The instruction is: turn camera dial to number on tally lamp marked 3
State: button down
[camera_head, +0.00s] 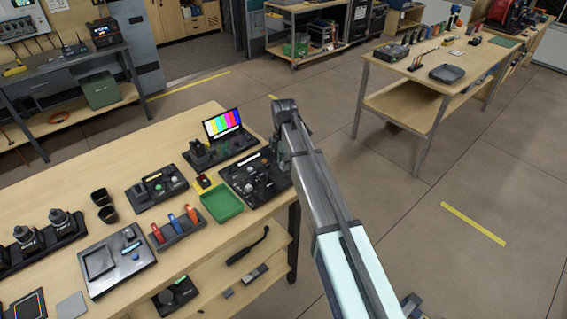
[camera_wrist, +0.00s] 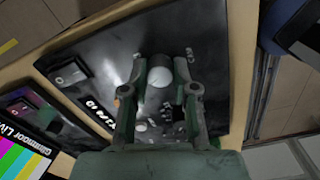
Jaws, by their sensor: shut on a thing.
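In the wrist view, the two fingers of my gripper (camera_wrist: 163,68) stand on either side of a pale round knob (camera_wrist: 159,77) and are shut on it. The knob sits on a dark control panel (camera_wrist: 105,55) with white markings, too small to read. In the head view, this panel (camera_head: 246,178) lies at the table's right end, and my arm partly hides it. I cannot make out a tally lamp marked 3, or the number the knob points to.
A colour-bar monitor (camera_head: 223,125) stands behind the panel, and it also shows in the wrist view (camera_wrist: 22,150). Open floor lies right of the table.

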jog(key=m+b, duration=0.1)
jog(key=m, duration=1)
jog(key=shift+m, duration=1.9)
jog(key=c, duration=0.9)
grip_release()
